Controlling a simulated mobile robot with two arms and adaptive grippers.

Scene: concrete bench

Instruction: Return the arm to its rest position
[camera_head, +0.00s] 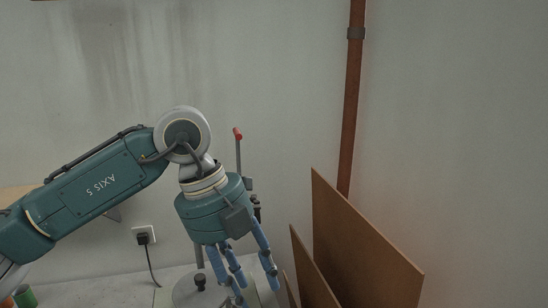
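My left arm comes in from the left edge, a teal link marked "AXIS 5" bending down at a grey wrist joint. My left gripper (249,284) hangs from it, pointing down near the bottom of the picture. Its blue fingers are spread apart, and I see nothing held between them. The gripper is in front of a device with a red-knobbed lever (238,150) and a pale round base (188,291), hiding much of it. I cannot tell whether the fingertips touch that device. My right gripper is not in view.
Brown boards (362,250) lean at the right, close to the gripper. A rusty pipe (352,110) runs up the wall corner. A wall socket with a black plug (143,238) is at the left. A green cylinder (25,297) stands bottom left. The bench (105,292) between is clear.

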